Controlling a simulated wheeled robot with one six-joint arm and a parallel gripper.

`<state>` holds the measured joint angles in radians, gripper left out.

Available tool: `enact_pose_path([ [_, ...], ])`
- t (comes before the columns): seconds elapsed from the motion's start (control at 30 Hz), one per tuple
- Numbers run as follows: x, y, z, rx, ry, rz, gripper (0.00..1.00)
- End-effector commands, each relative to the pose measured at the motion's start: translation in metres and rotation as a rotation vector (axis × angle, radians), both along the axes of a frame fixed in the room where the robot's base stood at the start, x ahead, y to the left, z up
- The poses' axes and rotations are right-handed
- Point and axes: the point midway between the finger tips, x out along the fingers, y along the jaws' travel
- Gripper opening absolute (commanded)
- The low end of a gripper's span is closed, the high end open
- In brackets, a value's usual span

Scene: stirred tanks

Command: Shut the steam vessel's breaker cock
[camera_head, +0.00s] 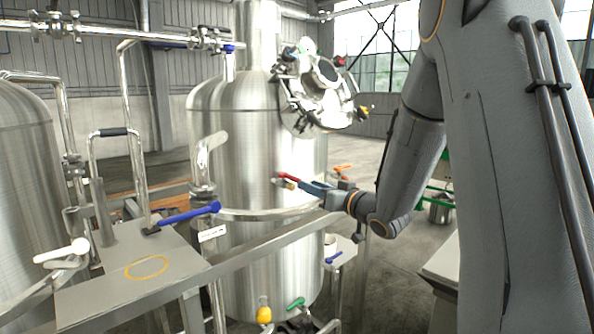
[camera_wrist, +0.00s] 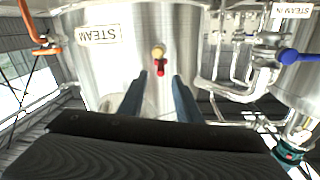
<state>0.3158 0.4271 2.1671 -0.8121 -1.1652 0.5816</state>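The steam vessel (camera_head: 262,150) is a tall steel tank; its STEAM label (camera_wrist: 99,34) appears upside down in the wrist view. A small cock with a red lever (camera_head: 288,176) and a brass body (camera_head: 290,185) sits on the vessel's side. In the wrist view the brass part (camera_wrist: 158,51) and red lever (camera_wrist: 160,70) lie ahead, between the lines of my fingers. My gripper (camera_head: 303,185) has blue fingers, which are apart and empty in the wrist view (camera_wrist: 160,78). Whether a finger touches the lever cannot be told.
A blue lever (camera_head: 190,213) and a white lever (camera_head: 62,251) stand at the left by a grey bench (camera_head: 120,285). A rail (camera_head: 265,256) crosses in front of the vessel. An orange lever (camera_wrist: 46,51) and a blue handle (camera_wrist: 288,55) flank the wrist view.

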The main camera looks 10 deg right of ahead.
Motion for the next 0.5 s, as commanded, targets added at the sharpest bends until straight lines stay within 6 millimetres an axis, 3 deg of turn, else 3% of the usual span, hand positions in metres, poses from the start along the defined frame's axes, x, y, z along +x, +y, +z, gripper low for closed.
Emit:
enact_pose_path([
  [0.17,0.012,0.007,0.003,0.007,-0.008,0.010,0.31],
  [0.5,0.058,0.027,0.002,0.005,-0.006,0.008,0.31],
])
